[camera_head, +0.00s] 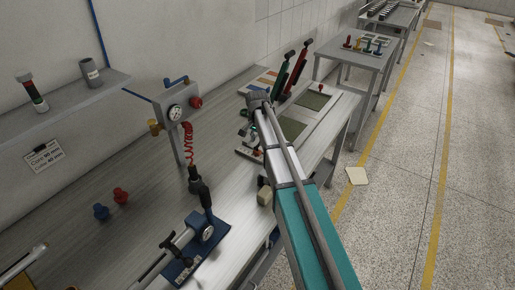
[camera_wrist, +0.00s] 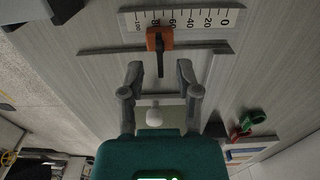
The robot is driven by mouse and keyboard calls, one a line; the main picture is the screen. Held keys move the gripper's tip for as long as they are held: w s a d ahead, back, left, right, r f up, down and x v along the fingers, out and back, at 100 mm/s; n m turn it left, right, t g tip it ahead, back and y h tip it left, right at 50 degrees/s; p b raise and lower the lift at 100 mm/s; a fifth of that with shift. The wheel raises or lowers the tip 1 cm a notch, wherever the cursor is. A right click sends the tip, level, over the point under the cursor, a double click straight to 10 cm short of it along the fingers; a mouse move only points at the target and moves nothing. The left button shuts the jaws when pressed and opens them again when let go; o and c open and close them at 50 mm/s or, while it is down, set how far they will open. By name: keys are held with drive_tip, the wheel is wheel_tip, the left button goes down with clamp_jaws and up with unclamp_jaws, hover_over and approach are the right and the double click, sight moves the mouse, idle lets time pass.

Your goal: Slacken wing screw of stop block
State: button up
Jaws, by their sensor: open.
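In the wrist view, the orange stop block (camera_wrist: 153,40) sits on a thin dark rail (camera_wrist: 205,48) beside a white scale (camera_wrist: 200,21), near its 60 to 80 marks. A dark, narrow piece, seemingly the wing screw (camera_wrist: 160,66), extends from the block toward my gripper. My gripper (camera_wrist: 159,72) is open, with one grey finger on each side of that piece and gaps between. Whether the fingers are level with it in depth, I cannot tell. In the head view, my arm hides most of this spot, and my gripper (camera_head: 246,132) is small there.
Red and green lever tools (camera_head: 290,73) stand behind my gripper on the bench. A pressure gauge post (camera_head: 176,116) with a coiled red hose stands to the left. A blue-based device (camera_head: 200,240) sits in front.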

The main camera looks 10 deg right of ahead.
sight(257, 146)
drive_tip(key=shift+f+b, duration=0.85)
drive_tip(key=shift+f, duration=0.35)
clamp_jaws()
